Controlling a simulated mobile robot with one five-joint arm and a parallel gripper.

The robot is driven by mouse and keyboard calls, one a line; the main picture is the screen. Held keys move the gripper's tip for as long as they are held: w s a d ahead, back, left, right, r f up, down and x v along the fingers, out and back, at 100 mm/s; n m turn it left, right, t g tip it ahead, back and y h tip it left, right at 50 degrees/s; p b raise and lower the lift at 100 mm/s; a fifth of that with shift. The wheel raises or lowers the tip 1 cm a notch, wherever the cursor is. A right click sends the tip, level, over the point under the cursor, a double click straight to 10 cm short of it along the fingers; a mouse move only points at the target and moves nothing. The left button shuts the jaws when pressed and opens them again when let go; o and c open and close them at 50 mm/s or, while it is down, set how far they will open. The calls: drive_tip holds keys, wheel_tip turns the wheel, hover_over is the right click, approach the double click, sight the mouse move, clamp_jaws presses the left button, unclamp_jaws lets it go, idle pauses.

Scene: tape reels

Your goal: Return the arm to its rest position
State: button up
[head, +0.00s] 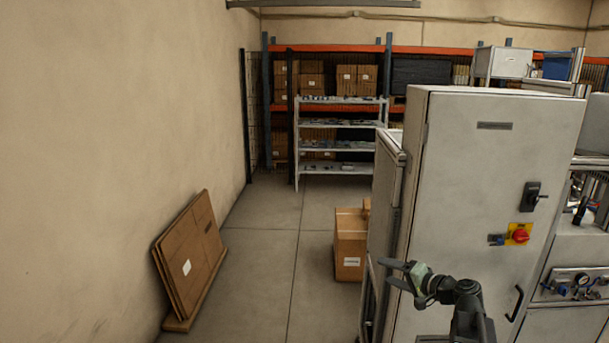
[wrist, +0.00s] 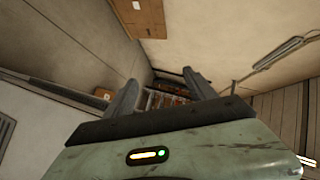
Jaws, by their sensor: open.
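My gripper (head: 391,274) is at the lower right of the head view, in front of the grey cabinet (head: 480,190). It points left, and its fingers are spread apart with nothing between them. In the wrist view my gripper (wrist: 164,98) shows two dark fingers standing apart, with the far shelving visible between them. My arm is bent, rising from the bottom edge of the head view to the gripper. No tape reels can be made out.
Flat cardboard sheets (head: 190,256) lean on the left wall. A cardboard box (head: 349,250) stands on the floor beside the cabinet. A shelf unit (head: 340,125) stands at the back. The floor (head: 258,262) between wall and box is clear.

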drive_tip(key=s+a+f+n+g+h, duration=0.1)
drive_tip(key=s+a+f+n+g, duration=0.35)
drive_tip(key=a, duration=0.65)
drive_tip(key=s+a+f+n+g+h, duration=0.1)
drive_tip(key=s+a+f+n+g, duration=0.1)
drive_tip(key=s+a+f+g, duration=0.5)
drive_tip(key=s+d+f+h, duration=0.5)
drive_tip(key=s+d+h, duration=0.1)
drive_tip(key=s+d, duration=0.1)
drive_tip(key=shift+s+f+g, duration=0.3)
drive_tip(key=shift+s+g, duration=0.05)
